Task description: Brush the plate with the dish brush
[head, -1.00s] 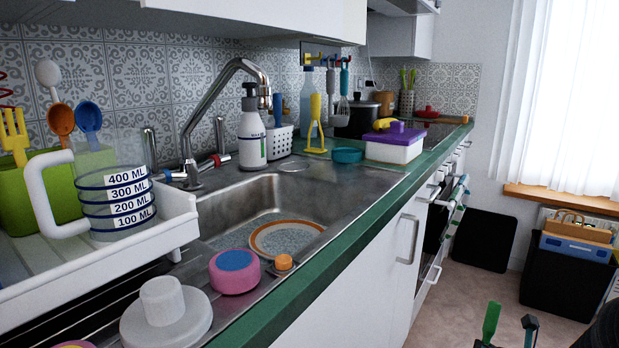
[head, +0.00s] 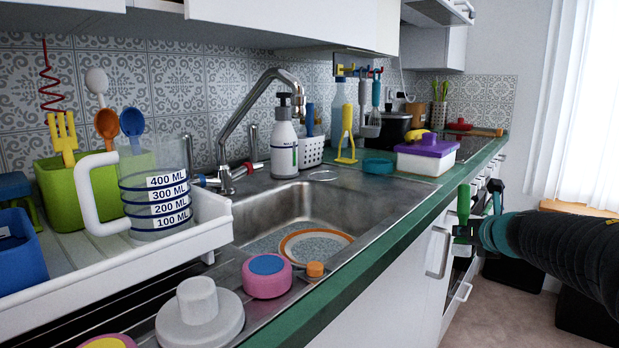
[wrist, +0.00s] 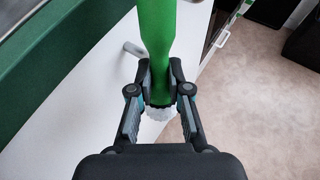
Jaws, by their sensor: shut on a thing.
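The dish brush has a green handle (wrist: 156,38) and white bristles (wrist: 158,113) in the wrist view. My gripper (wrist: 159,88) is shut on the green handle close to the bristles. In the head view my gripper (head: 478,228) is at the right, out in front of the counter edge, with the green brush (head: 463,204) upright in it. The bristle end is hard to make out there. The plate (head: 290,242), with an orange-brown rim and a speckled grey centre, lies in the sink basin, well left of my gripper. The front basin wall hides its near edge.
The steel sink (head: 375,212) has a tall faucet (head: 228,140) behind it. A pink sponge (head: 267,284), an orange cap (head: 315,269) and a grey lidded piece (head: 200,318) stand on its near-left rim. A measuring jug (head: 158,190) stands in a white rack. The green counter edge (head: 350,262) runs along the front.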

